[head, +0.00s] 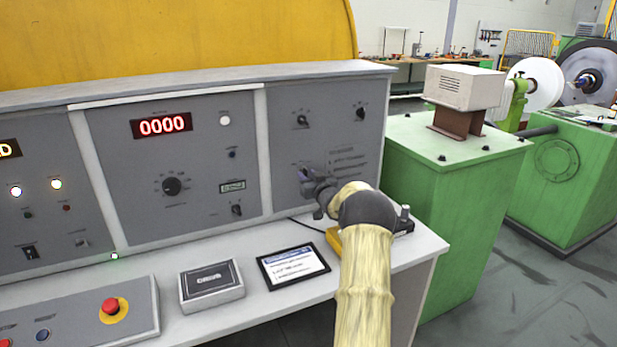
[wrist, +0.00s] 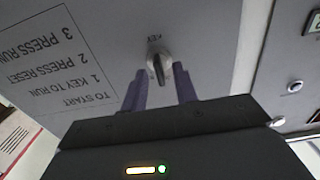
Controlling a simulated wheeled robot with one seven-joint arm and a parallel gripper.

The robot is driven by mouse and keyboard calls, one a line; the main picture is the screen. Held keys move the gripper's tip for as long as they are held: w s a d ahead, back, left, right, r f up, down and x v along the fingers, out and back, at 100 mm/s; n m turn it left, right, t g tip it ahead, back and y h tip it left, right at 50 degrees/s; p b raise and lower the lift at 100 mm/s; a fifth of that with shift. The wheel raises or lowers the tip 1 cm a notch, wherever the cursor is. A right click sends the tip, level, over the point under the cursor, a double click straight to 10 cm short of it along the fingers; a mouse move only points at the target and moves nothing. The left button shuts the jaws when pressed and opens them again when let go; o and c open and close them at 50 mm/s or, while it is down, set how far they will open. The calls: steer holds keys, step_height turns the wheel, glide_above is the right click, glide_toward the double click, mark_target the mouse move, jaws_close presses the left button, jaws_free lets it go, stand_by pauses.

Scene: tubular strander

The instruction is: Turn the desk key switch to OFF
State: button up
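The desk key switch (wrist: 158,66) is a small round silver switch with a dark key in it, on the grey right-hand panel (head: 340,118). An upside-down KEY label is beside it in the wrist view. My gripper (wrist: 160,86) is open, with its two purple fingers apart on either side of the key. I cannot tell whether either finger touches it. In the head view my gripper (head: 304,176) is at the lower left of that panel and largely hides the switch. I cannot read the key's position marks.
Start instructions (wrist: 70,60) are printed on the panel next to the switch. Two knobs are higher on this panel. A tablet (head: 293,266), a dark-topped box (head: 211,284) and a red emergency button (head: 111,306) are on the desk. A green machine housing (head: 450,200) stands to the right.

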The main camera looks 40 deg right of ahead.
jaws_close()
steer(key=shift+f+b, duration=0.1)
steer(key=shift+b, duration=0.25)
steer(key=shift+a+n+b, duration=0.1)
steer(key=shift+n+b, duration=3.5)
steer(key=shift+n, duration=0.9)
jaws_free()
